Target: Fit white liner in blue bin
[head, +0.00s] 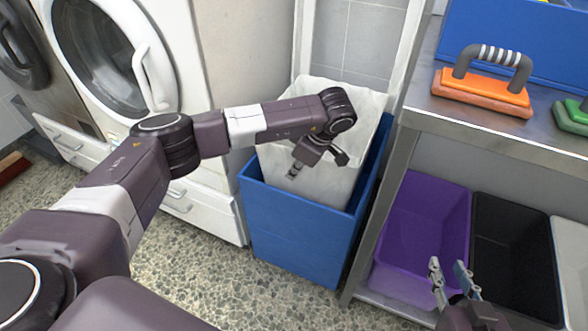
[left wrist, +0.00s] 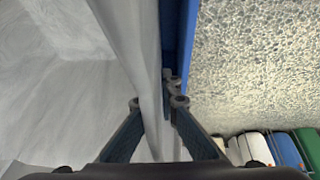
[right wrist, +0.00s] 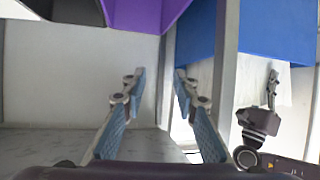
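The blue bin (head: 295,235) stands on the floor between the washing machine and the metal shelf. The white liner (head: 335,95) is in it, rising above the rim at the back; its front edge lies near the front rim. My left gripper (head: 297,168) points down at the front of the liner. In the left wrist view, its fingers (left wrist: 158,102) are close together on either side of the liner's edge (left wrist: 145,60), beside the bin's blue wall (left wrist: 188,35); one fingertip is hidden by the liner. My right gripper (head: 452,285) is open and empty (right wrist: 160,85) in front of the shelf.
A purple bin (head: 425,215) and a black bin (head: 515,240) stand on the lower shelf. An orange scrubbing brush (head: 483,95) and a green one (head: 573,112) lie on the metal top (head: 425,75). The washing machine (head: 220,60) is close left of the blue bin. Floor in front is clear.

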